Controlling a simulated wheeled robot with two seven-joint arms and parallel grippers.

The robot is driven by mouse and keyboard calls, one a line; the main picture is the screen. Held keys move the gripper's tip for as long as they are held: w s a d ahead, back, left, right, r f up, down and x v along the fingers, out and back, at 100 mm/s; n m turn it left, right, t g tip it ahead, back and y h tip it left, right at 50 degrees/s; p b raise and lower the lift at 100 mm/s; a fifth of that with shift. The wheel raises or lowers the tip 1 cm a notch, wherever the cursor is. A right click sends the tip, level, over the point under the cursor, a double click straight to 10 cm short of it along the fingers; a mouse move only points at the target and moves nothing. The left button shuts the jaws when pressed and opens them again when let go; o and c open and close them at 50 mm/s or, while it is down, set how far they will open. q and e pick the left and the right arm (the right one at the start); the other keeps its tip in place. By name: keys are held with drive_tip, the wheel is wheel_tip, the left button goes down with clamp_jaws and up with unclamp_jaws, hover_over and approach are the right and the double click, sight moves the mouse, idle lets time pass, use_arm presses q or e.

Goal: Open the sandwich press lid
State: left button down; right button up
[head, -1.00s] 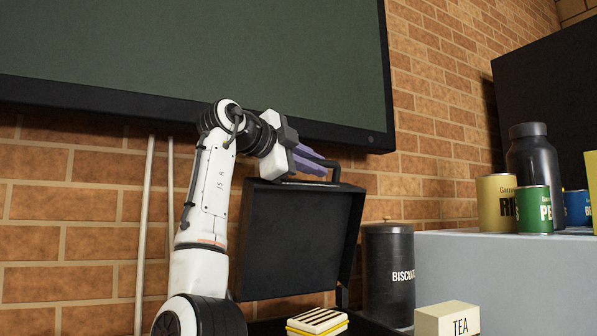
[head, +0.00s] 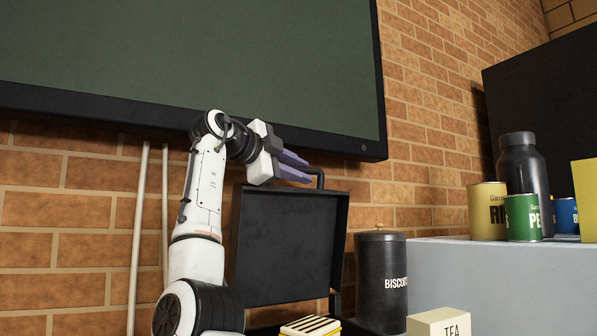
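The sandwich press has its dark lid (head: 288,245) standing up, nearly vertical, with its inner face towards me. Its handle (head: 321,178) sticks up from the lid's top edge. A grilled sandwich (head: 311,326) with dark stripes lies on the press's lower part, which is mostly cut off by the bottom edge. I cannot tell whether a finger touches the handle.
A black biscuit tin (head: 381,285) stands close to the press's right. A tea box (head: 440,322) is in front of it. A grey raised surface (head: 490,275) at right bears cans (head: 524,218) and a dark bottle (head: 523,170). A dark board (head: 200,60) hangs on the brick wall behind.

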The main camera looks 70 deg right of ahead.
drive_tip(key=v, duration=1)
drive_tip(key=shift+a, duration=0.15)
drive_tip(key=x, duration=1)
drive_tip(key=shift+f, duration=0.1)
drive_tip(key=shift+s+a, duration=0.2)
drive_tip(key=shift+s, duration=0.1)
